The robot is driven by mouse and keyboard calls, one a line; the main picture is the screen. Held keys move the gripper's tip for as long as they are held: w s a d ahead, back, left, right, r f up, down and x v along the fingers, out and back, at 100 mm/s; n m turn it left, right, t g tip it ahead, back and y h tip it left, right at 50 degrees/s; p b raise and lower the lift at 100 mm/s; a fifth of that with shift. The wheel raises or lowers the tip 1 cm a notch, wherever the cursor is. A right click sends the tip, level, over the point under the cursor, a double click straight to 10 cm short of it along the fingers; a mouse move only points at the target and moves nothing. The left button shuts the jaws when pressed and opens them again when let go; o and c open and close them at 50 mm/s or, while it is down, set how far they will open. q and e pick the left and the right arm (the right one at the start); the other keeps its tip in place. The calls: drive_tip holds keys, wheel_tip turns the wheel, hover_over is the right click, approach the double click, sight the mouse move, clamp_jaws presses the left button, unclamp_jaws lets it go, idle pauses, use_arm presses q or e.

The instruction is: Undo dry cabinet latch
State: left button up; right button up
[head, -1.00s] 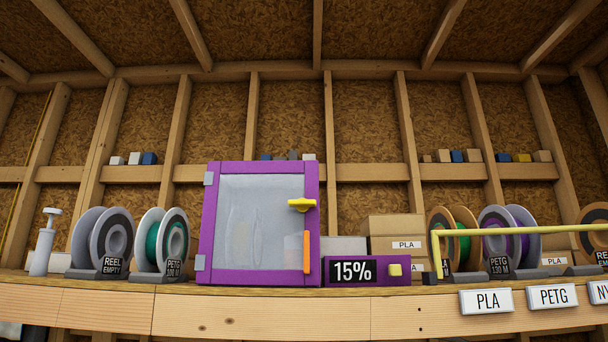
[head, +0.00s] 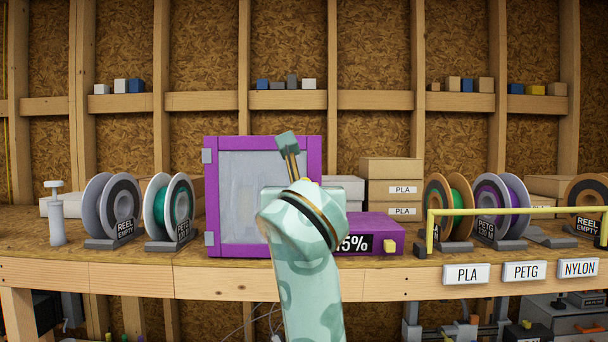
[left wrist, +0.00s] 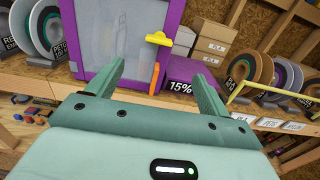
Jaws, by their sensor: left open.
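The dry cabinet (head: 228,142) is a purple box with a clear front door, standing on the bench; it also shows in the left wrist view (left wrist: 172,22). Its yellow latch (left wrist: 158,39) lies crosswise at the upper right of the door frame. An orange upright handle (left wrist: 154,77) sits below the latch. My left gripper (left wrist: 161,70) is open and empty, facing the cabinet front, with latch and handle seen between its fingers. My right gripper is not in view.
A purple unit reading 15% (head: 372,226) stands right of the cabinet. Filament reels (head: 166,212) stand left of it, and more reels (head: 497,208) stand to the right behind a yellow rail (head: 500,211). A white pump bottle (head: 56,215) is at far left.

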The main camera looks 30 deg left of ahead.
use_arm(q)
drive_tip(key=p+x, duration=0.5)
drive_tip(key=x, duration=1.1)
drive_tip(key=shift+a+f, duration=0.1)
drive_tip(key=c, duration=1)
